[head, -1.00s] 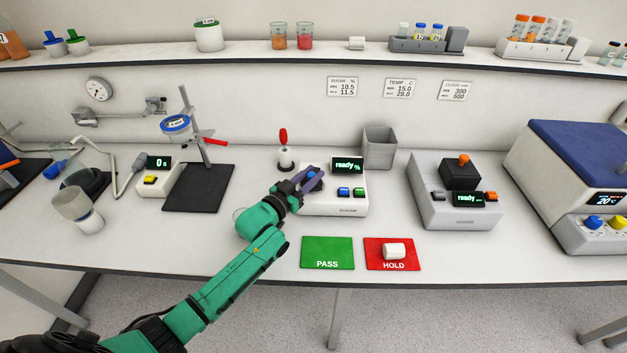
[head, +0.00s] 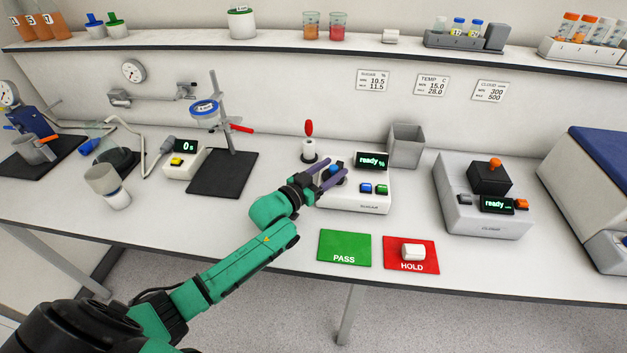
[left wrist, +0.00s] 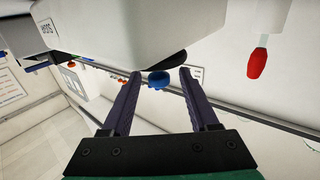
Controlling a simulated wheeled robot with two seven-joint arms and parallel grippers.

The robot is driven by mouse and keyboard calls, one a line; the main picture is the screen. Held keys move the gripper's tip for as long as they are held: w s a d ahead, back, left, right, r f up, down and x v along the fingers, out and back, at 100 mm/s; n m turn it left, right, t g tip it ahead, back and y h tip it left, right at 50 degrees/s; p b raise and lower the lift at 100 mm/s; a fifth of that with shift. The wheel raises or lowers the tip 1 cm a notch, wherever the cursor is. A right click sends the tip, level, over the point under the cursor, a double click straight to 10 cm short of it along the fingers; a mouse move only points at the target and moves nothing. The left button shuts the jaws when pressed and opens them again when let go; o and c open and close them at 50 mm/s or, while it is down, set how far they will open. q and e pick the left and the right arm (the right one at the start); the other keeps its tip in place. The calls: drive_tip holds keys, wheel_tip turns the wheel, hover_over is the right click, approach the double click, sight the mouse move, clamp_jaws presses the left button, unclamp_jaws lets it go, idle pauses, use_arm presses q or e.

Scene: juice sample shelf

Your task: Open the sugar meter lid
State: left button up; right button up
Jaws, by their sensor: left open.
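The sugar meter (head: 352,203) is a white box on the bench with a green "ready %" display (head: 372,161) and a blue and a green button on its front. My left gripper (head: 332,174) is open at the meter's left side. My right gripper is not in view.
A red-handled tool in a white holder (head: 309,150) stands close behind the gripper. A grey bin (head: 405,146) is behind the meter. Green PASS (head: 344,248) and red HOLD (head: 398,264) mats lie in front; a white piece sits on HOLD. A stand on a black mat (head: 222,177) is left.

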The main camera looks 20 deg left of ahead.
use_arm(q)
drive_tip(key=b+v, duration=0.1)
drive_tip(key=v, duration=1.2)
drive_tip(key=shift+s+b, duration=0.2)
drive_tip(key=shift+b, duration=0.2)
